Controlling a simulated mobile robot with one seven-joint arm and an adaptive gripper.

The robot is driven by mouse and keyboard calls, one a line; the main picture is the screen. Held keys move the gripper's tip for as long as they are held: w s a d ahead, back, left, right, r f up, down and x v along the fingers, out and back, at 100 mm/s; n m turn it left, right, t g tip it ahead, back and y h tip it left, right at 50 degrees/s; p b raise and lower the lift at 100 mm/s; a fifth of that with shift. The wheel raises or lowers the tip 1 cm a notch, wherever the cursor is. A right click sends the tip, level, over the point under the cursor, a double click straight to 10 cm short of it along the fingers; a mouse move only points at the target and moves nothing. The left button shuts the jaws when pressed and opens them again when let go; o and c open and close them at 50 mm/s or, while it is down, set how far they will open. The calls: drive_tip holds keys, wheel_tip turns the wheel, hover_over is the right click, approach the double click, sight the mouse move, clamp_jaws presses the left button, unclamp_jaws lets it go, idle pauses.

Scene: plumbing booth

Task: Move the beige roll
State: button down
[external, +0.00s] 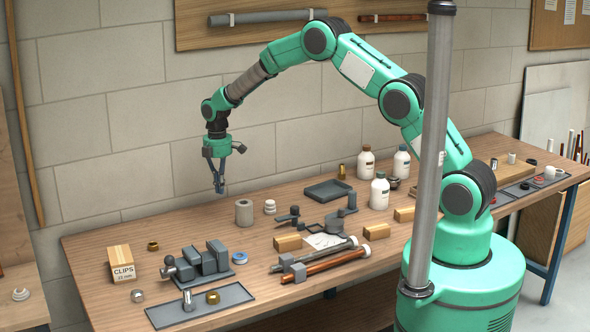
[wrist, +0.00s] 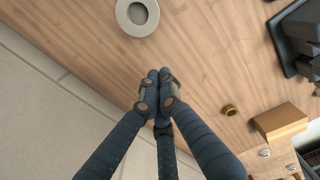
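The beige roll (external: 244,212) stands upright on the wooden bench, a dull greyish-beige cylinder. In the wrist view its ring-shaped top (wrist: 124,17) shows at the upper edge, with a dark hole in the middle. My gripper (external: 219,190) hangs fingers down above the bench, to the left of the roll and apart from it. In the wrist view the fingertips (wrist: 159,88) are together with nothing seen between them, and bare bench lies below them.
A small white roll stack (external: 270,207) stands right of the roll. A grey vise (external: 205,262), brass fitting (external: 153,246) and cardboard clips box (external: 121,263) are nearer the front. A dark tray (external: 328,190) lies behind right. The bench left of the roll is clear.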

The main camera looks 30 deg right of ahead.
drive_tip(key=n, duration=1.1)
approach(244, 213)
drive_tip(key=s+a+f, duration=0.1)
drive_tip(key=s+a, duration=0.2)
drive_tip(key=s, duration=0.1)
drive_tip(key=shift+s+d+f+n, duration=0.15)
drive_tip(key=shift+s+f+n, duration=0.05)
drive_tip(key=shift+s+n, duration=0.3)
drive_tip(key=shift+s+d+f+n, duration=0.15)
drive_tip(key=shift+s+n, duration=0.3)
drive_tip(key=shift+n, duration=0.05)
drive_tip(key=shift+f, duration=0.15)
wheel_tip(244, 213, down, 10)
drive_tip(key=shift+r, duration=0.1)
drive_tip(key=shift+w+d, duration=0.25)
drive_tip(key=shift+w, duration=0.3)
drive_tip(key=shift+w+d, duration=0.2)
drive_tip(key=shift+w, duration=0.3)
drive_tip(key=shift+w+d+b, duration=0.3)
drive_tip(key=shift+w+d, duration=0.1)
drive_tip(key=shift+w, duration=0.4)
